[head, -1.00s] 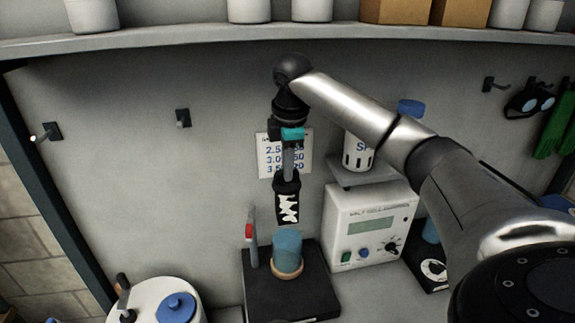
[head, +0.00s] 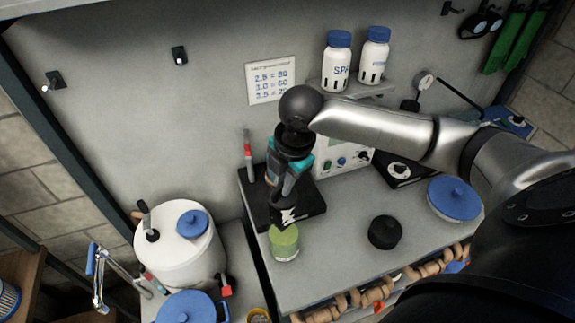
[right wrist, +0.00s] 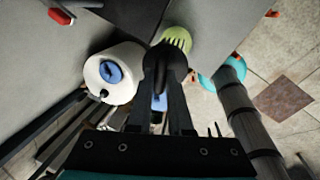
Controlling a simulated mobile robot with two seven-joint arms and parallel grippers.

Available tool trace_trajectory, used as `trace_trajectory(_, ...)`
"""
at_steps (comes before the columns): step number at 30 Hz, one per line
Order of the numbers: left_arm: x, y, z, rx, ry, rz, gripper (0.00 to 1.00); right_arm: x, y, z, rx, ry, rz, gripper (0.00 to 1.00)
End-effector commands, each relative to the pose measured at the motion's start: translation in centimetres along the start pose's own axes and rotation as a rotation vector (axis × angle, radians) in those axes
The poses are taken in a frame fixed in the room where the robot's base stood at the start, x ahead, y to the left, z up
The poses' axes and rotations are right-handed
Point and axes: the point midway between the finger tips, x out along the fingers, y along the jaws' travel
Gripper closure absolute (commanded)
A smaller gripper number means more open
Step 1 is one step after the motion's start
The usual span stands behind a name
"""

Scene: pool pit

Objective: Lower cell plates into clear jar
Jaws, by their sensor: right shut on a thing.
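My right gripper (head: 287,192) is shut on the cell plates (head: 287,214), a dark piece with white marks. They hang over the mouth of a see-through jar with a green tint (head: 285,245). I cannot tell whether their lower end is inside the jar. In the right wrist view, the dark held piece (right wrist: 163,62) is between the fingers, with the green jar (right wrist: 177,38) just beyond. The blue-tinted jar seen earlier is not visible; the arm may hide it. My left gripper is not in view.
A black base (head: 312,212) with a red-and-grey upright piece (head: 248,158) stands behind the green jar. A white tank (head: 180,250) is at left. A black round knob-topped object (head: 385,232) and a blue lid (head: 454,198) lie right. The counter between is clear.

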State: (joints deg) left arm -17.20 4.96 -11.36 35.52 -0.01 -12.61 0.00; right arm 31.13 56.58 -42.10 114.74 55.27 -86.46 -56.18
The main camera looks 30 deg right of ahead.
Motion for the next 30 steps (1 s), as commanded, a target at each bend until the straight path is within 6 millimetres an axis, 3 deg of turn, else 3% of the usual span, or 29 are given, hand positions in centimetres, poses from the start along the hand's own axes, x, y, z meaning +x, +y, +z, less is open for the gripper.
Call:
trace_trajectory(6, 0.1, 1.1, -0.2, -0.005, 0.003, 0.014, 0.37, 1.5, -0.3, 0.1, 0.002, -0.001, -0.002, 1.0)
trace_trajectory(22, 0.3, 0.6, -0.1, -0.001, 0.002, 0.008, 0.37, 5.7, -1.2, 0.1, 0.003, -0.001, -0.002, 1.0)
trace_trajectory(30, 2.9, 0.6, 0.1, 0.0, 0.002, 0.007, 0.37, 7.5, -1.5, 0.1, 0.002, -0.002, 0.002, 1.0)
